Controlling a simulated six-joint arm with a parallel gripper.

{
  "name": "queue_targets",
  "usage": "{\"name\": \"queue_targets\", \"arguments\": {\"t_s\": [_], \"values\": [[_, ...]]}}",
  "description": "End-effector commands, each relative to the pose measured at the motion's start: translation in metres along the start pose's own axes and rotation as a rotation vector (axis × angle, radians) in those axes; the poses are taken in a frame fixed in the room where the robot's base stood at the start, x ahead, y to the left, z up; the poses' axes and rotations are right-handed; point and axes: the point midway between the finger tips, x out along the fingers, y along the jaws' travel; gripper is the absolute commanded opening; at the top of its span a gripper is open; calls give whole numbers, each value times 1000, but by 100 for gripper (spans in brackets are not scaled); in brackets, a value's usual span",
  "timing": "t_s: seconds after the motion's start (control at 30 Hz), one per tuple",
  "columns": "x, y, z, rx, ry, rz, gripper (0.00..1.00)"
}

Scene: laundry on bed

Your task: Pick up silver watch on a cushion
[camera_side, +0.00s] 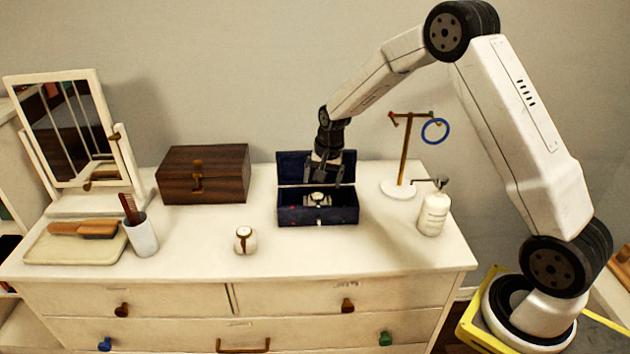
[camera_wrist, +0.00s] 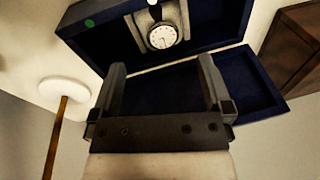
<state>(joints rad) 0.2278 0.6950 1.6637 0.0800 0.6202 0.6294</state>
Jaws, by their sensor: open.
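The silver watch (camera_side: 318,199) sits on a pale cushion inside an open dark blue box (camera_side: 290,212) on the dresser. In the wrist view the watch (camera_wrist: 162,36) shows its white round face on the cushion (camera_wrist: 178,14), beyond the fingertips. My gripper (camera_side: 327,181) hangs over the box, in front of its raised lid and just behind and above the watch. In the wrist view my gripper (camera_wrist: 162,75) has its two fingers wide apart with nothing between them. The watch is apart from both fingers.
A wooden box (camera_side: 222,178) stands left of the blue box. A stand (camera_side: 404,150) with a blue ring and a white pump bottle (camera_side: 434,214) are on the right. A small white and gold object (camera_side: 244,240) is in front. A mirror (camera_side: 62,130), cup (camera_side: 142,236) and tray (camera_side: 75,248) stand left.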

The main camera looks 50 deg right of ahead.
Motion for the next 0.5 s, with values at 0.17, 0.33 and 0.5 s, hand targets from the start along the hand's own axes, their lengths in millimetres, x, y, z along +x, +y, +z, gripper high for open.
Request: {"name": "queue_targets", "arguments": {"t_s": [0.17,0.33,0.5], "values": [[1,0,0,-1,0,0,100],[12,1,1,-1,-2,1,100],[31,2,2,-1,-2,2,100]]}}
